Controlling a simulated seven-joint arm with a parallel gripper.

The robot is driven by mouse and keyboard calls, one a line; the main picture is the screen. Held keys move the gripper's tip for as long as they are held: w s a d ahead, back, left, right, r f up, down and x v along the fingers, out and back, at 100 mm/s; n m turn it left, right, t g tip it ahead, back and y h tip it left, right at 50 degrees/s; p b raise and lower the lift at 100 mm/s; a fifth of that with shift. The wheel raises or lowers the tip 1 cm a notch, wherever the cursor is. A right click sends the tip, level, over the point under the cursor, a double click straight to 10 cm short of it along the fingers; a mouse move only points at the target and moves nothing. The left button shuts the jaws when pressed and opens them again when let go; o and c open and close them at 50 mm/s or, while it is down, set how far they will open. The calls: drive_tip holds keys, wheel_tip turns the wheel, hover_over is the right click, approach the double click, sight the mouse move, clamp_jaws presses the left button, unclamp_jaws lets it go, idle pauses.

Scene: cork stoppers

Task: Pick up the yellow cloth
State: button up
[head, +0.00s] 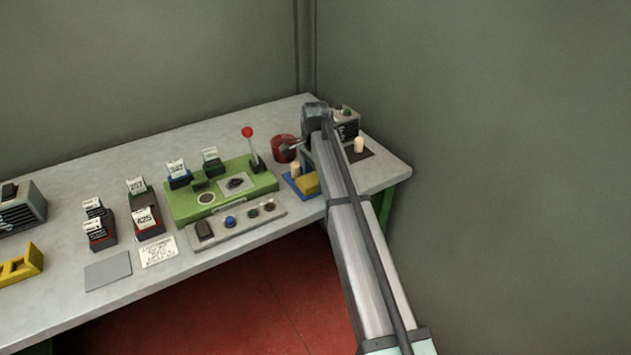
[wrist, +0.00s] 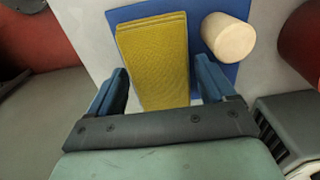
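The yellow cloth (wrist: 158,62) is a folded, ribbed strip lying partly on a blue mat (wrist: 128,13). In the wrist view it extends toward my gripper (wrist: 170,88), and its near end lies between the two blue fingers. The fingers are open, with gaps on both sides of the cloth. I cannot tell the height of the fingers above it. In the head view the cloth (head: 308,184) sits on the blue mat (head: 290,187) beside my arm, which hides part of this area.
A cork stopper (wrist: 228,38) stands on the mat right of the cloth. A red round container (head: 284,148) is behind the mat. A green panel with a red-knobbed lever (head: 249,145) and a grey button strip (head: 238,226) are to the left. A dark box (head: 346,121) stands at the back.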

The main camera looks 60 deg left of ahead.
sight(315, 177)
drive_tip(key=c, duration=0.7)
drive_tip(key=shift+r, duration=0.1)
drive_tip(key=shift+c, duration=0.2)
wheel_tip(315, 177, up, 10)
drive_tip(key=o, duration=0.5)
drive_tip(key=c, duration=0.4)
drive_tip(key=s+a+m, duration=0.4)
drive_tip(key=s, duration=0.5)
drive_tip(key=s+a+r+m, duration=0.1)
drive_tip(key=s+a+m, duration=0.3)
drive_tip(key=s, duration=0.5)
drive_tip(key=shift+a+r+m, duration=0.2)
drive_tip(key=shift+m, duration=0.3)
